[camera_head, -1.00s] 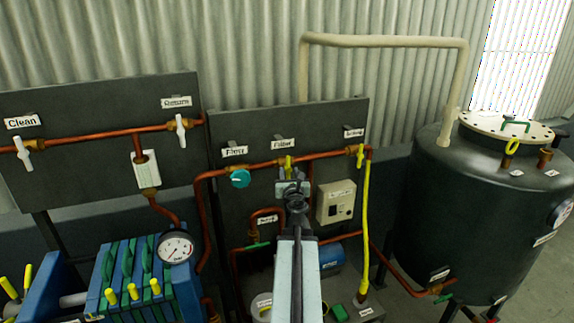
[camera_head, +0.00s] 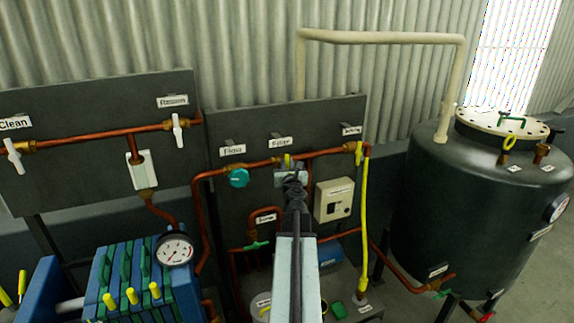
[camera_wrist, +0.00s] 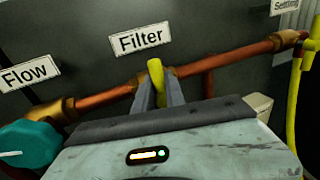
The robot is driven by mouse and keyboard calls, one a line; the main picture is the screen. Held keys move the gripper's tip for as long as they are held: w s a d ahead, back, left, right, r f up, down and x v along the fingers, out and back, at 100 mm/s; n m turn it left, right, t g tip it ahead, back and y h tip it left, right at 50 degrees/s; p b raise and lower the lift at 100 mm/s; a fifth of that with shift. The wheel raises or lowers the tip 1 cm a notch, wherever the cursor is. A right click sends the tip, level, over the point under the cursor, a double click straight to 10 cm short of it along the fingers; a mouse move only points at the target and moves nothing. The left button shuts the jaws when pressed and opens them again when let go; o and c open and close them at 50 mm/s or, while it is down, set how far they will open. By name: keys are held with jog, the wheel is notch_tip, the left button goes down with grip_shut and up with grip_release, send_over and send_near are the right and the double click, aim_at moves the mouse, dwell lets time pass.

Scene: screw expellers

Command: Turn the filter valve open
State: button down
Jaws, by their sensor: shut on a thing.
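The filter valve has a yellow handle (camera_wrist: 155,72) on the copper pipe, just below the "Filter" label (camera_wrist: 141,39). In the wrist view the handle points up, across the pipe, between my two grey fingers. My gripper (camera_wrist: 159,92) is shut on this handle. In the head view only the handle's top (camera_head: 287,159) shows above my gripper (camera_head: 289,176). My gripper and arm hide the handle's lower part and the valve body.
A teal flow knob (camera_head: 238,178) is left of the filter valve. A yellow settling valve (camera_head: 359,153) with a yellow hose is to the right. A beige switch box (camera_head: 334,200) sits below right. A dark tank (camera_head: 470,215) stands far right.

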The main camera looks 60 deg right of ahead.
jog(key=shift+w+a+f+n+t+h+b, duration=0.15)
jog(key=shift+n+t+h+b, duration=0.1)
jog(key=shift+n+b, duration=0.7)
jog(key=shift+w+a+f+n+t+h+b, duration=0.2)
jog(key=shift+n+b, duration=0.3)
jog(key=shift+n, duration=0.85)
jog(key=n+t+b, duration=0.1)
jog(key=n, duration=0.2)
jog(key=n+t+b, duration=0.1)
jog(key=n, duration=0.3)
jog(key=n+t+y+b, duration=0.1)
jog(key=n+b, duration=0.1)
jog(key=n, duration=0.1)
jog(key=shift+w+a+f+n, duration=0.3)
jog(key=shift+n, duration=0.1)
jog(key=shift+f+n+t+y+b, duration=0.15)
jog(key=shift+n+t+y+b, duration=0.25)
jog(key=shift+n, duration=0.95)
jog(key=shift+f+n+t+y+b, duration=0.15)
jog(key=shift+n+t+y, duration=0.25)
jog(key=shift+n, duration=0.95)
jog(key=c, duration=1.4)
grip_release()
